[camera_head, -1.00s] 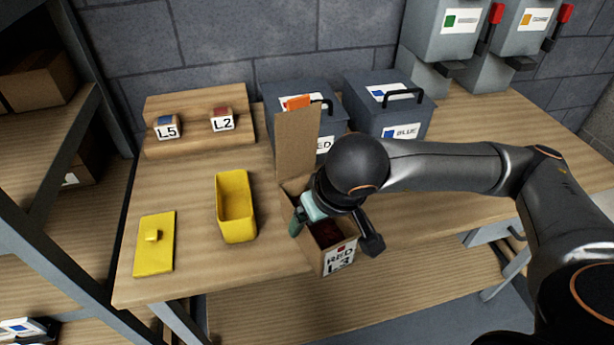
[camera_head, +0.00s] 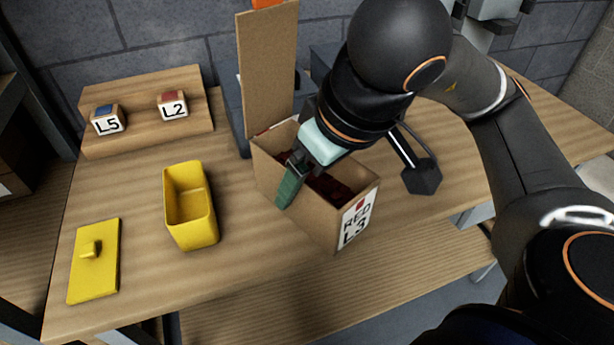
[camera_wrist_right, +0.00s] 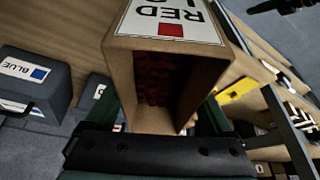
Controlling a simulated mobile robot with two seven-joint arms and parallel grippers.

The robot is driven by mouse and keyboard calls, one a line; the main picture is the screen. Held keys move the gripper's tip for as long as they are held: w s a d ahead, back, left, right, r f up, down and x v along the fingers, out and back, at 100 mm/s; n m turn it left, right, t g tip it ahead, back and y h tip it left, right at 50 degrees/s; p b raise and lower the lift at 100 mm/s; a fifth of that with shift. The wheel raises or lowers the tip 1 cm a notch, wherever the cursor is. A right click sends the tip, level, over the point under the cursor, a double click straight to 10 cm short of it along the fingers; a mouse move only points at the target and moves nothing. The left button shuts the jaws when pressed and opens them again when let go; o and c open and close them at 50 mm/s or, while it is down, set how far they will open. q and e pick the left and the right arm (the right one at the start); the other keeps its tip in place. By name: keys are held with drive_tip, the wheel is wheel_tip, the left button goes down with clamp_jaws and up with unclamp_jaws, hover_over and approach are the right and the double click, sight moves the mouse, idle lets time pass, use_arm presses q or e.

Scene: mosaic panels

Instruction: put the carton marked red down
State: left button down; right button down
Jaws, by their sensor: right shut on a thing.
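The carton marked RED L3 (camera_head: 307,222) is an open cardboard box with its tall flap standing up and dark red contents (camera_head: 328,187) inside. It is at the front edge of the workbench; I cannot tell whether its base touches the top. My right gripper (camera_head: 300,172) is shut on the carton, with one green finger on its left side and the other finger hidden. In the right wrist view the carton (camera_wrist_right: 120,66) sits between the green fingers, its RED label (camera_wrist_right: 170,20) upside down. My left gripper is not in view.
A yellow tray (camera_head: 191,229) and its yellow lid (camera_head: 95,270) lie left on the workbench (camera_head: 140,225). Blocks L5 (camera_head: 108,120) and L2 (camera_head: 173,105) sit on a wooden stand (camera_head: 140,128). A grey BLUE box (camera_wrist_right: 35,82) shows in the right wrist view.

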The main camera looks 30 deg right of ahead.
drive_tip(key=shift+w+d+f+p, duration=0.1)
drive_tip(key=shift+w+d+p, duration=0.25)
drive_tip(key=shift+w+p, duration=0.3)
drive_tip(key=shift+w+d+f+p, duration=0.1)
drive_tip(key=shift+w+d+p, duration=0.1)
drive_tip(key=shift+p, duration=0.1)
drive_tip(key=shift+w+d+f+p, duration=0.25)
drive_tip(key=shift+w+f+p, duration=0.1)
drive_tip(key=shift+p, duration=0.25)
drive_tip(key=w+d+f, duration=0.1)
drive_tip(key=w+f, duration=0.1)
drive_tip(key=w+d+f, duration=0.2)
drive_tip(key=w+f, duration=0.1)
drive_tip(key=w+d+f+b, duration=0.1)
drive_tip(key=w+f, duration=0.1)
drive_tip(key=shift+w+d+f, duration=0.25)
drive_tip(key=shift+w+d, duration=0.1)
drive_tip(key=shift+w+d+f, duration=0.1)
drive_tip(key=shift+w+f, duration=0.05)
drive_tip(key=shift+f, duration=0.75)
drive_tip(key=shift+w+d+f, duration=0.1)
drive_tip(key=shift+f, duration=0.8)
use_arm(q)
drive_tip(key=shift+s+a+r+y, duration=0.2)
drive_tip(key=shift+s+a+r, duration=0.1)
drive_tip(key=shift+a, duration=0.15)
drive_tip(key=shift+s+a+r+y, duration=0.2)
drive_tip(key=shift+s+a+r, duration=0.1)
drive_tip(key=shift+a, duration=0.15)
